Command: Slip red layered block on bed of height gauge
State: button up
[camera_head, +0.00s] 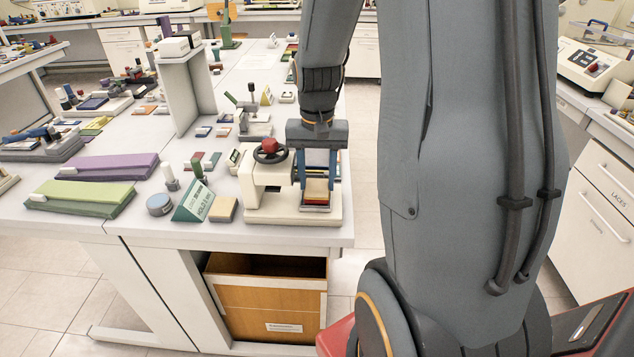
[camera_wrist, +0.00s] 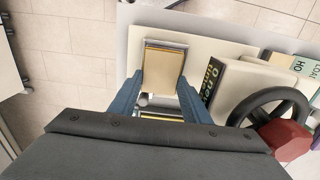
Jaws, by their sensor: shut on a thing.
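The height gauge (camera_head: 252,187) is a cream machine at the table's front edge, with a black handwheel and red knob (camera_head: 268,146). It also shows at the right of the wrist view (camera_wrist: 232,87). My gripper (camera_head: 316,184) points down over its bed (camera_head: 336,214). Its blue fingers are shut on the layered block (camera_head: 316,190), which has a tan top with yellow and red layers below. In the wrist view, the block's tan face (camera_wrist: 164,66) lies between and beyond the fingertips (camera_wrist: 161,84). The block is at the bed plate; I cannot tell whether it rests fully on it.
A green sign (camera_head: 194,201), a tan block (camera_head: 223,209) and a blue round tin (camera_head: 160,205) stand left of the gauge. Purple (camera_head: 108,166) and green (camera_head: 80,197) wedges lie farther left. An open wooden drawer (camera_head: 265,303) is below the table. Floor lies beyond the table's right edge.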

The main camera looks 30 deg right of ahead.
aim_at(317, 184)
notch_tip(317, 184, up, 18)
jog(key=b, duration=0.3)
jog(key=shift+f, duration=0.2)
dwell(0.4)
